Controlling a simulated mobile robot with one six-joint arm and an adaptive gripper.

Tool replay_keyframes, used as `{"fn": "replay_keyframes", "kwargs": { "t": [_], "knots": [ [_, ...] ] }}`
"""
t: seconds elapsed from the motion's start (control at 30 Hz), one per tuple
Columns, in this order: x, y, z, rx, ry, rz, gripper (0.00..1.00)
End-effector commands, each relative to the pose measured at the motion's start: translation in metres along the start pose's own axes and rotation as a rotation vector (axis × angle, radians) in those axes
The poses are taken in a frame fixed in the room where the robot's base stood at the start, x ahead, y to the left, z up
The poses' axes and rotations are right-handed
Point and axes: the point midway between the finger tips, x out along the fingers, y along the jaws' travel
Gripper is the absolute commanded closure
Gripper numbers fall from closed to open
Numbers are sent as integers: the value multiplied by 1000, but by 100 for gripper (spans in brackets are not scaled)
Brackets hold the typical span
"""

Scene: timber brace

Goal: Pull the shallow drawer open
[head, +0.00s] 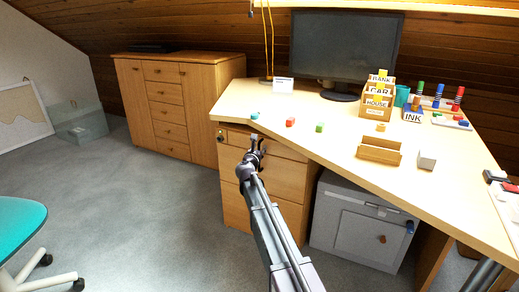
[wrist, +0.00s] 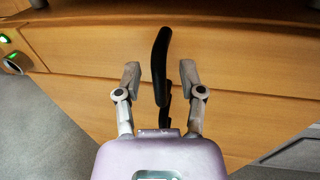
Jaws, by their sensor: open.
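The shallow drawer (head: 285,148) is the top, low wooden front of the pedestal under the desk's left end; its front (wrist: 90,48) fills the upper part of the wrist view. It looks shut. A black curved handle (wrist: 161,52) stands upright in the picture in front of the drawer front. My gripper (wrist: 159,76) is open, one finger on each side of the handle, with a visible gap on both sides. In the head view my gripper (head: 256,143) is at the drawer front, and hides the handle.
A deeper drawer (head: 275,180) lies below. A green-lit fitting (wrist: 10,50) sits at the pedestal's left edge. The desk top (head: 340,135) overhangs the drawer and carries small coloured blocks. A grey cabinet (head: 360,225) stands to the right. The carpet (head: 160,200) to the left is clear.

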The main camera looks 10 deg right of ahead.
Motion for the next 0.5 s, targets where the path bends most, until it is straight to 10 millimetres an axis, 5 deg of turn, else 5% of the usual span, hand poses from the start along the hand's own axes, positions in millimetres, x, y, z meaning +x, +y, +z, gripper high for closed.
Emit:
{"fn": "replay_keyframes", "kwargs": {
  "t": [0.23,0.4,0.5],
  "knots": [
    [0,0,0,0,0,0,49],
    [0,0,0,0,0,0,96],
    [0,0,0,0,0,0,100]
  ]
}}
